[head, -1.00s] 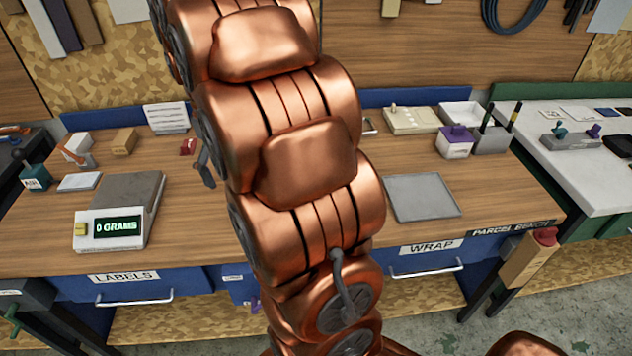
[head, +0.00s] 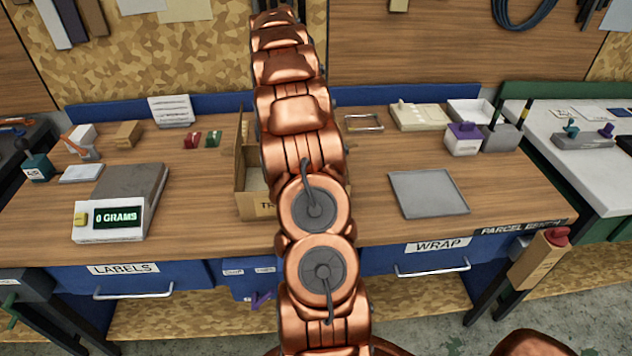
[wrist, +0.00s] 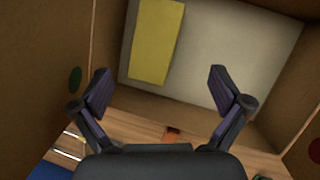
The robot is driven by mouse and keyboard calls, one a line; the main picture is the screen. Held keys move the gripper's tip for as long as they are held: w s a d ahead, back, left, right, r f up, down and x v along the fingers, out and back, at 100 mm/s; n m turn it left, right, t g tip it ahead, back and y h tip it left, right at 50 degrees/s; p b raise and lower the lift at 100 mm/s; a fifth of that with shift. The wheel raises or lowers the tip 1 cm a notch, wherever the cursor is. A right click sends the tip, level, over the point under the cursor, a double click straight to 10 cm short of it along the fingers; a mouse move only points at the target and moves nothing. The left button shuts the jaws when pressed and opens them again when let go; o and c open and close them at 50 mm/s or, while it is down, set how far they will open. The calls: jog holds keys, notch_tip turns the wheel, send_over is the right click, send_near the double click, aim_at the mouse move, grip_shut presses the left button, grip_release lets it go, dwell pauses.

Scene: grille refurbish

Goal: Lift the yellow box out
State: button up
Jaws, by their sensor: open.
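The yellow box (wrist: 156,42) lies on the pale floor of an open cardboard carton (wrist: 220,20), left of the middle in the wrist view. My gripper (wrist: 160,84) is open and empty, its dark fingers spread wide at the carton's mouth. The yellow box is beyond the fingertips, nearer the left finger, and apart from them. In the head view, the carton (head: 248,203) stands on the bench, partly hidden by my arm. There my gripper and the yellow box are hidden.
A scale (head: 110,222) reading 0 grams stands at left. A grey mat (head: 428,194) lies right of my arm. A white box with a purple top (head: 462,140) and a pen holder (head: 499,137) stand at back right. The carton's upright walls surround the yellow box.

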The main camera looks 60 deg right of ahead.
jog(key=shift+s+d+f, duration=0.15)
jog(key=shift+f, duration=0.25)
jog(key=shift+p+x, duration=0.4)
jog(key=shift+x, duration=0.7)
jog(key=shift+s+p+x, duration=0.15)
jog(key=shift+p+x, duration=0.35)
jog(key=shift+x, duration=0.4)
jog(key=shift+s+p+x, duration=0.15)
jog(key=shift+p+x, duration=0.35)
jog(key=shift+x, duration=0.45)
jog(key=shift+s+f, duration=0.2)
jog(key=shift+f, duration=0.4)
jog(key=shift+c, duration=0.2)
jog(key=shift+a, duration=0.2)
jog(key=c, duration=1.8)
